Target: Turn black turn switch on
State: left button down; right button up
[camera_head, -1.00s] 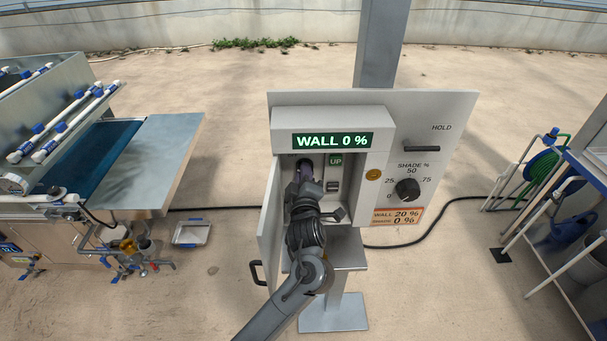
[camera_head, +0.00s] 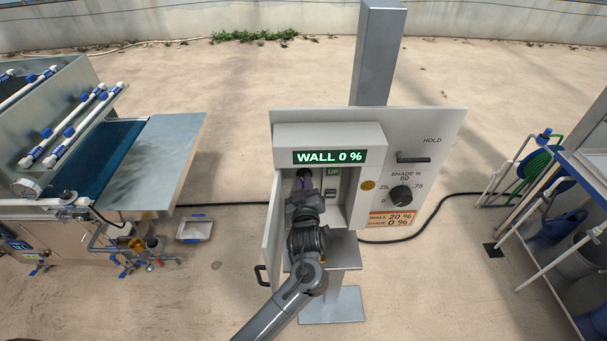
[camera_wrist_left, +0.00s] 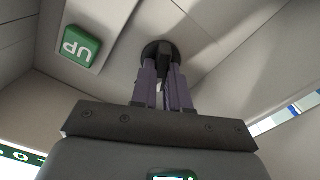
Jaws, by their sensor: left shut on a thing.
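The black turn switch (camera_wrist_left: 158,50) is a round base with a raised grip on the back wall inside the open control box (camera_head: 283,131). It shows beside the green UP label (camera_wrist_left: 77,46). My left gripper (camera_wrist_left: 163,72) is shut on the switch's grip in the left wrist view, with its purple-grey fingers on both sides. In the head view, my left gripper (camera_head: 303,178) reaches into the box and hides part of the switch. The display (camera_head: 329,157) reads WALL 0 %. My right gripper is not in view.
The box door (camera_head: 271,225) stands open at the left of my arm. A small rocker switch (camera_head: 330,196) sits under the UP label. A shade dial (camera_head: 401,196) and a HOLD handle (camera_head: 413,158) are on the panel at right.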

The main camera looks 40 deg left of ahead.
pick_arm(q)
jog(key=shift+w+d+m+p, duration=0.1)
jog(key=shift+d+m+p, duration=0.05)
jog(key=shift+m+p, duration=2.35)
jog(key=c, duration=1.1)
grip_release()
jog(key=shift+b+v, duration=1)
jog(key=shift+v, duration=4.4)
